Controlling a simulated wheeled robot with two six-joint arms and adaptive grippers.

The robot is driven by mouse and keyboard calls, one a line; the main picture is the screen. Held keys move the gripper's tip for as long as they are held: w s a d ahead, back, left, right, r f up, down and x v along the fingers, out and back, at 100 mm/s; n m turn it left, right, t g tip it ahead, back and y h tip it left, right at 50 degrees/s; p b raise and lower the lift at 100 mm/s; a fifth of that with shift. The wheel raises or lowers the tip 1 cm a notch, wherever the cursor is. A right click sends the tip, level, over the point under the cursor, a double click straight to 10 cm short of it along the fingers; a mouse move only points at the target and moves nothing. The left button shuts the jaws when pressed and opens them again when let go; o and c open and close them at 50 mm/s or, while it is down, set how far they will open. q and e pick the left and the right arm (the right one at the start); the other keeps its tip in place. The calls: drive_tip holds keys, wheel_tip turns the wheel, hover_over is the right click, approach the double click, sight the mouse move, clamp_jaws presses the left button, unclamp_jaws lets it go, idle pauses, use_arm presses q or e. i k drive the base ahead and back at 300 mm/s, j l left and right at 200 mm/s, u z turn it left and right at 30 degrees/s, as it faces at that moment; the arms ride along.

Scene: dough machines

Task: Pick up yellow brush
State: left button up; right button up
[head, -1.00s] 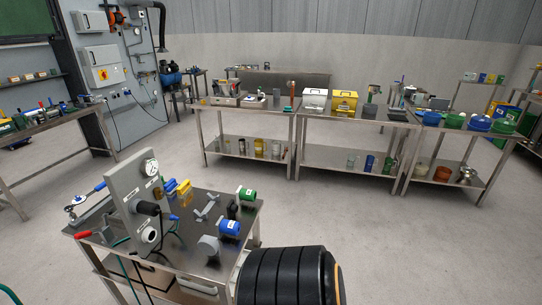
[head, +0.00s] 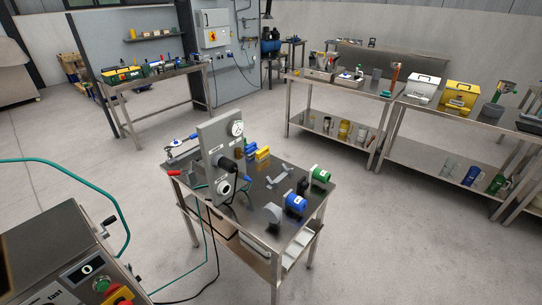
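I cannot make out a yellow brush for certain. A small yellow item (head: 262,153) lies on the near metal table (head: 240,213), behind the grey gauge panel (head: 220,158); it is too small to tell what it is. Upright tools, one with an orange-red handle (head: 394,76), stand on the far bench (head: 345,83). Neither of my grippers is in view.
A machine with a control panel (head: 95,285) stands at the lower left, with a green hose (head: 122,235). A yellow box (head: 460,97) and a white box (head: 424,89) sit on the right bench. A workbench (head: 150,80) stands at the back left. Open floor lies between them.

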sight(262, 154)
drive_tip(key=i+l+z, duration=0.45)
drive_tip(key=l, duration=0.3)
drive_tip(key=i+l+z, duration=0.45)
drive_tip(key=i+l, duration=0.25)
drive_tip(key=i, duration=0.25)
drive_tip(key=i+l+z, duration=0.1)
drive_tip(key=i+l, duration=0.15)
drive_tip(key=i, duration=0.3)
drive_tip(key=i+l, duration=0.2)
drive_tip(key=i, duration=0.3)
drive_tip(key=i+l+z, duration=0.1)
drive_tip(key=i, duration=0.45)
drive_tip(key=i+j+u, duration=0.1)
drive_tip(key=u, duration=0.3)
drive_tip(key=i+u, duration=0.45)
drive_tip(key=i+l+u, duration=0.1)
drive_tip(key=u, duration=0.3)
drive_tip(key=i+l+u, duration=0.15)
drive_tip(key=u, duration=0.25)
drive_tip(key=i+l+u, duration=0.25)
drive_tip(key=u, duration=0.2)
